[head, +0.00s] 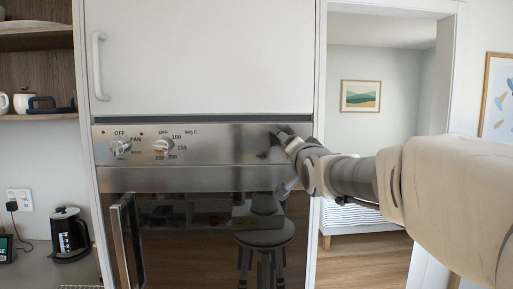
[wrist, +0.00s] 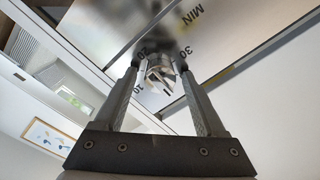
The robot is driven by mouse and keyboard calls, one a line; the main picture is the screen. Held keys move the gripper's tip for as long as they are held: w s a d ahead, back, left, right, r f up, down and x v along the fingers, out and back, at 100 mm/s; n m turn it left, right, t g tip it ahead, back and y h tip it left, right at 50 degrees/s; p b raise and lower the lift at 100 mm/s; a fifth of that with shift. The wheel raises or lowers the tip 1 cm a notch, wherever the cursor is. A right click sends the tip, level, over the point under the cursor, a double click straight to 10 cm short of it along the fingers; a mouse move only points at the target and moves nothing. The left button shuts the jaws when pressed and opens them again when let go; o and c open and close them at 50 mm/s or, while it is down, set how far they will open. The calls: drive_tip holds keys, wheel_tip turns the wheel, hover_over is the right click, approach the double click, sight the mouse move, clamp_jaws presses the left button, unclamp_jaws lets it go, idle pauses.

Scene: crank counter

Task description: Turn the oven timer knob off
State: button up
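The oven timer knob (wrist: 160,70) is a shiny metal knob on the steel panel, with marks such as 10, 30 and MIN around it. My gripper (wrist: 160,76) points at it, its two fingers apart on either side of the knob. The fingers look open around it; whether either one touches it is hard to tell. In the head view my gripper (head: 280,136) is at the right end of the oven's control panel (head: 225,143) and hides the timer knob. The knob's pointer setting is not clear.
Two other knobs, a fan knob (head: 121,147) and a temperature knob (head: 163,145), sit at the panel's left. The oven door (head: 185,230) below is shut, with a vertical handle (head: 126,240). A white cupboard (head: 205,60) is above. A doorway opens at the right.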

idle(0.3)
drive_tip(key=s+b, duration=0.2)
drive_tip(key=s, duration=1.5)
drive_tip(key=shift+s+d+f+b, duration=0.15)
drive_tip(key=shift+s+b, duration=0.1)
drive_tip(key=shift+b, duration=0.1)
drive_tip(key=s+f+n+g, duration=0.4)
drive_tip(key=s+f+g, duration=0.2)
drive_tip(key=s+f, duration=0.3)
drive_tip(key=s+f+n+g, duration=0.4)
drive_tip(key=s+f, duration=0.5)
drive_tip(key=f, duration=0.8)
drive_tip(key=g+p, duration=0.1)
drive_tip(key=g, duration=0.1)
drive_tip(key=shift+f+n+g, duration=0.25)
drive_tip(key=shift+n+g, duration=0.05)
drive_tip(key=shift+n, duration=0.1)
